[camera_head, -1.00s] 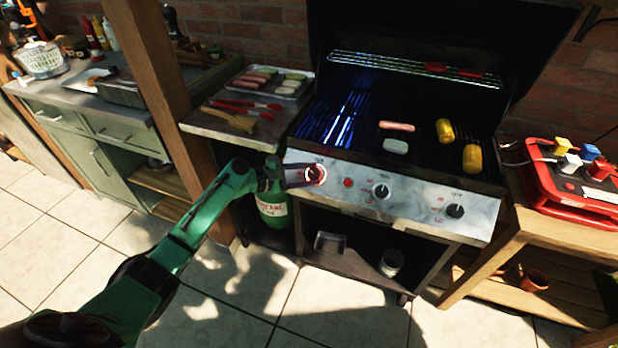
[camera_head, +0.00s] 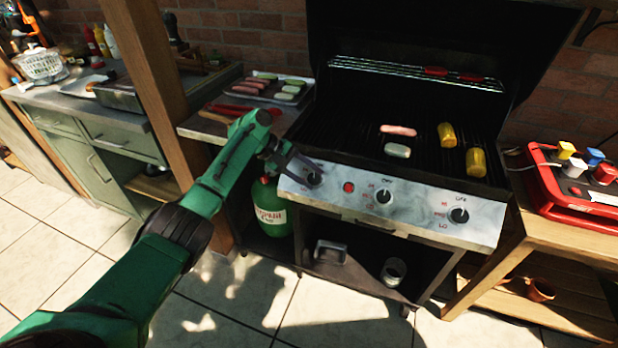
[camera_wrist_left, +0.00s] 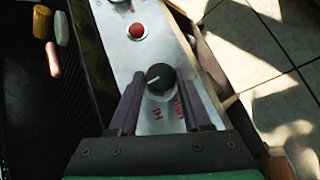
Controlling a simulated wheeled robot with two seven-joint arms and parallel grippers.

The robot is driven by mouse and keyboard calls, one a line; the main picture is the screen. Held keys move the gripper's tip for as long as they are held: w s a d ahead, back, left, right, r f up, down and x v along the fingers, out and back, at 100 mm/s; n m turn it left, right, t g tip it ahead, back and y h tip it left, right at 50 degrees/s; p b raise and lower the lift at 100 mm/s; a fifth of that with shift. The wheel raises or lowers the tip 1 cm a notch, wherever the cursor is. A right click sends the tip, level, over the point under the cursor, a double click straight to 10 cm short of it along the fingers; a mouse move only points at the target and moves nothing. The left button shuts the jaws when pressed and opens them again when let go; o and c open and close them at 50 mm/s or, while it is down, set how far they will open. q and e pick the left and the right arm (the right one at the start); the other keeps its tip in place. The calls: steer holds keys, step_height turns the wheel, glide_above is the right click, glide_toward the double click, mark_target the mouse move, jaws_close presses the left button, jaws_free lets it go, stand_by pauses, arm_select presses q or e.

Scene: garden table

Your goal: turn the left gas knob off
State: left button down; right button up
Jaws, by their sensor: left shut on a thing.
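The left gas knob (camera_head: 314,180) is a round black knob at the left end of the grill's silver front panel (camera_head: 420,208). In the left wrist view the same knob (camera_wrist_left: 160,76) sits between my finger ends, with a white pointer mark on its face and red letters close by. My left gripper (camera_head: 308,174) is shut on this knob, its fingers on either side; it also shows in the left wrist view (camera_wrist_left: 162,80). In the head view the fingers partly cover the knob and its label. The left grate (camera_head: 335,125) is dark, with no blue glow. My right gripper is not in view.
A red button (camera_head: 348,187) and two more knobs, the middle (camera_head: 384,196) and right (camera_head: 459,215), line the panel. Food lies on the grate, including a sausage (camera_head: 398,130). A green propane tank (camera_head: 270,208) stands below left. A side table holds a red box (camera_head: 575,190).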

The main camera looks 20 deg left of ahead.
arm_select(q)
steer(key=shift+f+m+g, duration=0.1)
steer(key=shift+m+g, duration=0.2)
steer(key=shift+m, duration=0.1)
steer(key=shift+s, duration=0.1)
steer(key=shift+c, duration=1.8)
jaws_free()
steer(key=shift+a+r, duration=0.2)
steer(key=shift+r, duration=0.15)
steer(key=v, duration=1.3)
steer(key=shift+a+r, duration=0.15)
steer(key=shift+r, duration=0.2)
steer(key=shift+s+f, duration=0.1)
